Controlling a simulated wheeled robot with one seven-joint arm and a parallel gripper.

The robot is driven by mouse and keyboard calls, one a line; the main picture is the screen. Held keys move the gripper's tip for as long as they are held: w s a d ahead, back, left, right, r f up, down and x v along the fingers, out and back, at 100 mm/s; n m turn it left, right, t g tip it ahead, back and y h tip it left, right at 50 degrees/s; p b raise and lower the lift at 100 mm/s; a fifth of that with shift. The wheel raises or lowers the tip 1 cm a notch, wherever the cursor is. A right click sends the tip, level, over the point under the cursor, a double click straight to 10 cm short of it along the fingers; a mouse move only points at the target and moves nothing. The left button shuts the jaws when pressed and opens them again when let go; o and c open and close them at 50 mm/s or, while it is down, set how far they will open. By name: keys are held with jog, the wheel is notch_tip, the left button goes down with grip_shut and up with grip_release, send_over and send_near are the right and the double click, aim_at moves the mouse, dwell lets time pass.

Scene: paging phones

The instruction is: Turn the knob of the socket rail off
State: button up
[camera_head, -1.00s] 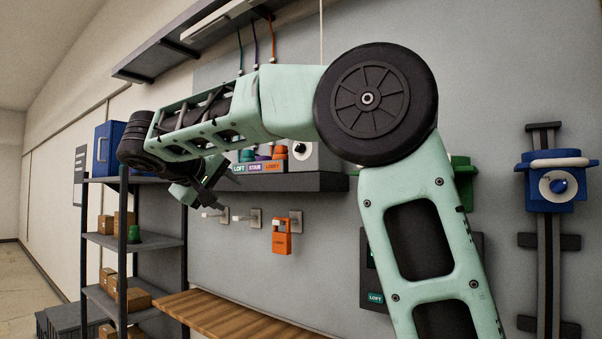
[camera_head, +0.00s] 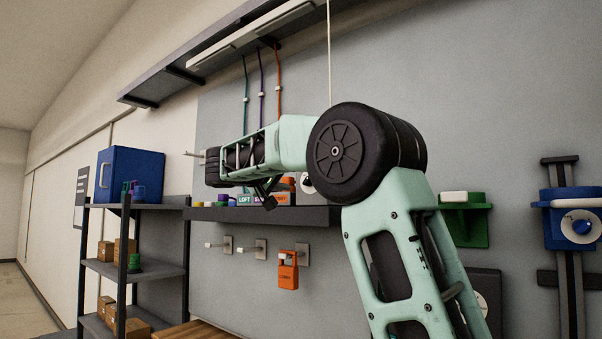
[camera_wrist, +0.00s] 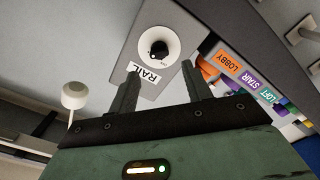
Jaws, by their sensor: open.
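The socket rail's knob (camera_wrist: 158,49) is black and sits on a round white dial on a grey panel marked RAIL (camera_wrist: 146,76). In the wrist view the knob lies just beyond and between my fingertips, apart from them. My gripper (camera_wrist: 160,82) is open and empty, its two dark fingers pointing toward the panel. In the head view my gripper (camera_head: 265,198) is small and partly hidden by my arm, in front of the shelf.
LOBBY (camera_wrist: 229,62), STAIR and LOFT labels with coloured items stand beside the panel. A dark wall shelf (camera_head: 225,214) runs below. An orange tag (camera_head: 288,271) hangs from a wall hook. A blue device (camera_head: 570,218) is on the right. A white rounded knob (camera_wrist: 75,95) stands left of my gripper.

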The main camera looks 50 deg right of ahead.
jog(key=shift+w+d+p, duration=0.2)
jog(key=shift+d+p, duration=0.7)
jog(key=shift+d, duration=1.85)
jog(key=c, duration=1)
